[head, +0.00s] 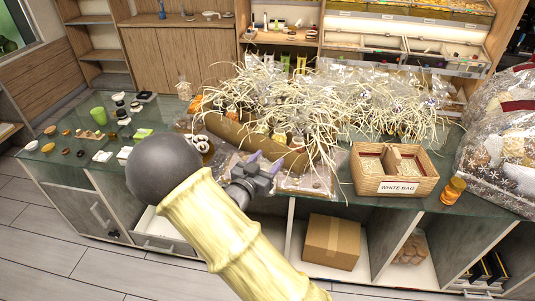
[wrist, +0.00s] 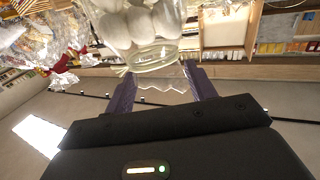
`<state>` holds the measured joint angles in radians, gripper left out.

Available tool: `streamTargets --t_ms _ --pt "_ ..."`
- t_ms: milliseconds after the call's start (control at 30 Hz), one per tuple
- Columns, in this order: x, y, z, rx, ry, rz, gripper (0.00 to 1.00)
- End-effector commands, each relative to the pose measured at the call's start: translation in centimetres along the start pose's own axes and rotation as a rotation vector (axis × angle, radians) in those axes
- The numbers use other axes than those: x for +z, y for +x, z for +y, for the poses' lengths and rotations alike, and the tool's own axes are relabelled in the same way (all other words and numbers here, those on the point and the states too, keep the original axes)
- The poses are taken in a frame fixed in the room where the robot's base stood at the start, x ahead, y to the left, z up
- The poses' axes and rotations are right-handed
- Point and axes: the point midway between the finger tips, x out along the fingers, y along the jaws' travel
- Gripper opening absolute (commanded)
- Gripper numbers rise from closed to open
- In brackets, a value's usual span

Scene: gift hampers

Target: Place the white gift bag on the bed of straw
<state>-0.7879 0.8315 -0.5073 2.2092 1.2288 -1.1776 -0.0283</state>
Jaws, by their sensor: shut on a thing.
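My gripper (head: 268,172) is over the front middle of the counter in the head view, with its purple fingers pointing up and right. In the wrist view, the fingers (wrist: 165,88) are shut on the clear, zigzag-edged top of a see-through bag with white round contents, seemingly the white gift bag (wrist: 145,25). In the head view I cannot clearly tell it from the clear wrapping around my gripper. Pale straw (head: 300,95) spills in a large heap over the hampers behind my gripper. A wicker basket labelled WHITE BAG (head: 398,188) stands to the right, with straw-coloured filling in its two compartments.
A small orange jar (head: 453,190) stands right of the basket. A large clear-wrapped hamper (head: 500,140) fills the counter's right end. Small cups and dishes, including a green cup (head: 98,115), stand at the left.

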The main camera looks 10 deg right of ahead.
Motion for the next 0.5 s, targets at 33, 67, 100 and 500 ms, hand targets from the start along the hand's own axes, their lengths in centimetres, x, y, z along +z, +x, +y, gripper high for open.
streamTargets --t_ms 33,67,100,500 --pt "1.1 0.0 0.0 -0.019 -0.007 0.0 0.18" --pt "1.6 0.0 -0.1 -0.033 -0.007 0.001 0.18" --pt "2.3 -0.1 -0.2 -0.051 -0.007 0.002 0.18" --pt "12.4 -1.5 -0.6 -0.334 -0.014 0.005 0.18"
